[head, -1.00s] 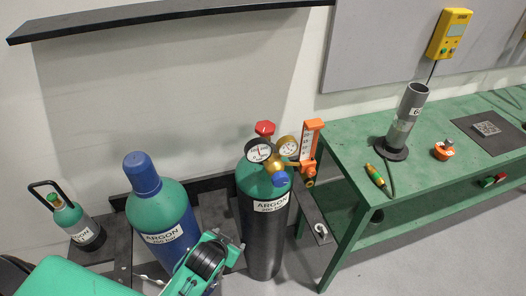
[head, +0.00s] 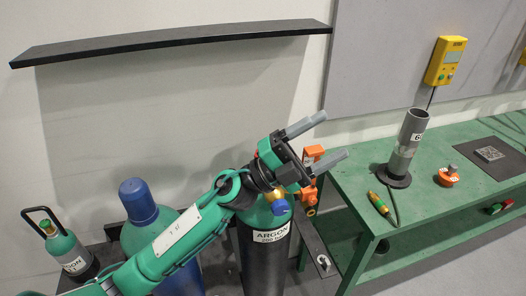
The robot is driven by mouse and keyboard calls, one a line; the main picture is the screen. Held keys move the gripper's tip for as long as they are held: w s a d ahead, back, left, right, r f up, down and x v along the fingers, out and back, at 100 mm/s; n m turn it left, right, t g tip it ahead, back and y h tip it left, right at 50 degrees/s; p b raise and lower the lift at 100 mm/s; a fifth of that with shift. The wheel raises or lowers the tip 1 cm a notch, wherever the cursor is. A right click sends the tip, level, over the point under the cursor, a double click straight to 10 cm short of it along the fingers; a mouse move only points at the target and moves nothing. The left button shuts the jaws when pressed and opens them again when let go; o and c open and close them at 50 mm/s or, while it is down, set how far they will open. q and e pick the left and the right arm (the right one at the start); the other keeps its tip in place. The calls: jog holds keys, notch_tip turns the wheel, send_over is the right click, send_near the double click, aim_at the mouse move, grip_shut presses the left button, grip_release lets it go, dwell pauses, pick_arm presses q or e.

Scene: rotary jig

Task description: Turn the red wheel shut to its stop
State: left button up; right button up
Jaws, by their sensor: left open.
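The argon cylinder (head: 266,262) with a green shoulder and dark body stands in the middle of the head view. My left gripper (head: 333,136) is open, its two grey fingers pointing right and apart, with nothing between them. My left arm and gripper cover the red wheel and the gauges on top of this cylinder, so the wheel is hidden. A blue knob (head: 280,207) and part of the orange flowmeter (head: 311,163) show beside and below the gripper. I cannot tell how far the gripper is from the wheel. My right gripper is not in view.
A blue-capped argon cylinder (head: 139,196) stands to the left, partly behind my arm. A small argon bottle (head: 66,248) is at far left. A green workbench (head: 437,190) on the right holds a grey tube (head: 408,143) and an orange-based part (head: 447,177).

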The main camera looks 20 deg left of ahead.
pick_arm(q)
jog(key=s+d+m+g+y, duration=0.15)
jog(key=d+m+g, duration=0.25)
jog(key=m+g, duration=0.4)
jog(key=w+a+f+m+g+y, duration=0.1)
jog(key=w+a+f+m+y, duration=0.2)
jog(key=f+y, duration=0.5)
jog(key=w+a+r+n+t+y, duration=0.2)
jog(key=w+a+y, duration=0.3)
jog(key=a, duration=0.4)
jog(key=w+a+r+n+t+y, duration=0.1)
jog(key=w+a+r+y, duration=0.15)
jog(key=a+y, duration=0.5)
jog(key=p+x, duration=0.1)
jog(key=x, duration=0.5)
jog(key=p+x, duration=0.1)
jog(key=x, duration=0.6)
jog(key=shift+w+a+f, duration=0.15)
jog(key=shift+a, duration=0.05)
jog(key=shift+w+f+p, duration=0.25)
jog(key=shift+f+p, duration=0.1)
jog(key=shift+f, duration=0.25)
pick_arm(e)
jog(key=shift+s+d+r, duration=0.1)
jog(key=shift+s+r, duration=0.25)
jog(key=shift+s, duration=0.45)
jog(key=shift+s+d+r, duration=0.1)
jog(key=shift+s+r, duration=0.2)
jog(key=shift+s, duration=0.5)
